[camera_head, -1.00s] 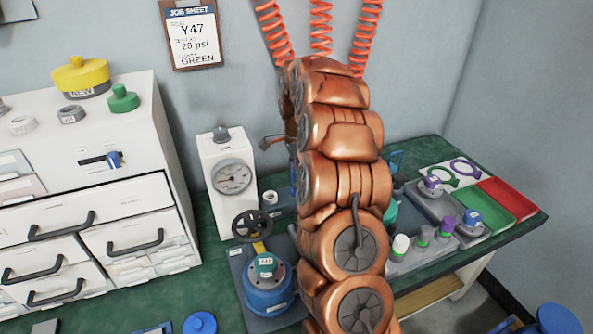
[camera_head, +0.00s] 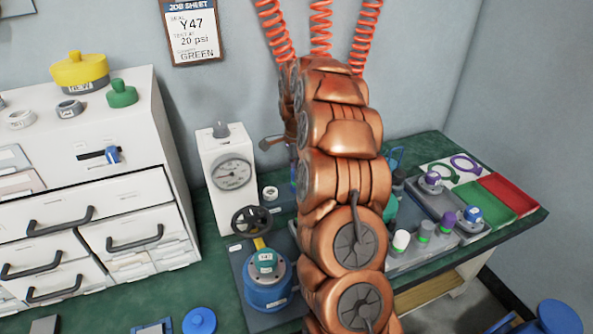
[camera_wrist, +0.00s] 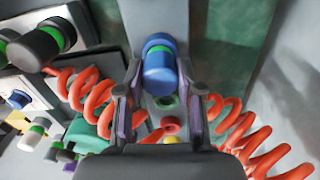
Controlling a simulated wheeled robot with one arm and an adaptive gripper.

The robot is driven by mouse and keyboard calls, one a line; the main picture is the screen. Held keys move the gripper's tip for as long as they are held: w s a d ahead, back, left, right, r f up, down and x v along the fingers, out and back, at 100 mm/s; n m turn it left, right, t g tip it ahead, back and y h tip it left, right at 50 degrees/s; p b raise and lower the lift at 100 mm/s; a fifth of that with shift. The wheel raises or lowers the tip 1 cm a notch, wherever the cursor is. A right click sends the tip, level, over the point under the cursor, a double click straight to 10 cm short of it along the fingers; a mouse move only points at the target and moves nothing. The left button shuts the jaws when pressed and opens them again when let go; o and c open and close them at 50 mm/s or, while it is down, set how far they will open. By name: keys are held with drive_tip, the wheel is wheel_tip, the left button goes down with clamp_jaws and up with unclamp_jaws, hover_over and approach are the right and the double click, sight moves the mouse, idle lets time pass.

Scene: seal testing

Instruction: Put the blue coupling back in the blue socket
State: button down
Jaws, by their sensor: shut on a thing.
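I cannot make out the blue socket. In the head view my copper arm hides the gripper and the coupling.
Orange coiled hoses (camera_wrist: 90,98) run on both sides of my gripper. In the head view a gauge box (camera_head: 227,180), a blue valve body (camera_head: 268,285) and a white drawer cabinet (camera_head: 100,140) stand left of my arm.

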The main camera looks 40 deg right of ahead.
drive_tip(key=c, duration=0.7)
unclamp_jaws()
wheel_tip(320, 180, up, 12)
idle(0.6)
